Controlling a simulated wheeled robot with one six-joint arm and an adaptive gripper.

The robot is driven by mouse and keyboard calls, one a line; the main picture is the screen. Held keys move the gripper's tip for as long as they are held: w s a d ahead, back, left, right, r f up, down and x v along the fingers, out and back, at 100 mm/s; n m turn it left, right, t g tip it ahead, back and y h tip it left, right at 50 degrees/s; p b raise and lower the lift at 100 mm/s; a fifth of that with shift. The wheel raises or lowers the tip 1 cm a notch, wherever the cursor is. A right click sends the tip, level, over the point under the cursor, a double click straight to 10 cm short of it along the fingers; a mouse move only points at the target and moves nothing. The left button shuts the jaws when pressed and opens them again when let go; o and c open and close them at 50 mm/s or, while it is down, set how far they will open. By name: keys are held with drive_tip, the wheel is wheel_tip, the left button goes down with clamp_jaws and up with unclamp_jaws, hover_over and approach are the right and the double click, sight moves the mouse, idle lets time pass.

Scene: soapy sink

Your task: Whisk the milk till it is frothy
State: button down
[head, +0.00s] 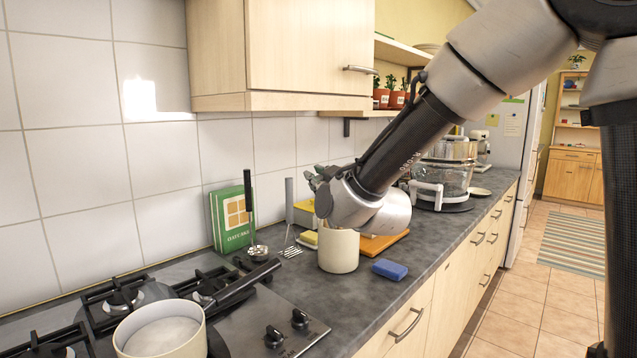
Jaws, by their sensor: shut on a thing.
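My gripper (317,178) is above the back rim of a cream-coloured pot (338,254) on the dark worktop. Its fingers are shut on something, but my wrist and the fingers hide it. No whisk can be made out. My wrist also covers much of the pot's opening, so its contents are hidden. A cream saucepan (160,340) with a dark handle stands on the hob at the lower left. Its inside looks pale, and I cannot tell whether it holds milk.
A blue sponge (390,269) lies right of the pot. An orange board (383,243) and a glass-bowled appliance (443,178) are behind.

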drive_tip(key=shift+s+d+r, duration=0.1)
drive_tip(key=shift+s+r, duration=0.1)
drive_tip(key=shift+r, duration=0.45)
drive_tip(key=shift+s+r, duration=0.15)
drive_tip(key=shift+r, duration=0.45)
wheel_tip(320, 180, up, 9)
idle(1.1)
drive_tip(key=shift+d, duration=0.1)
drive_tip(key=s+d+r, duration=0.2)
drive_tip(key=s+d, duration=0.9)
idle(1.0)
drive_tip(key=shift+s, duration=0.1)
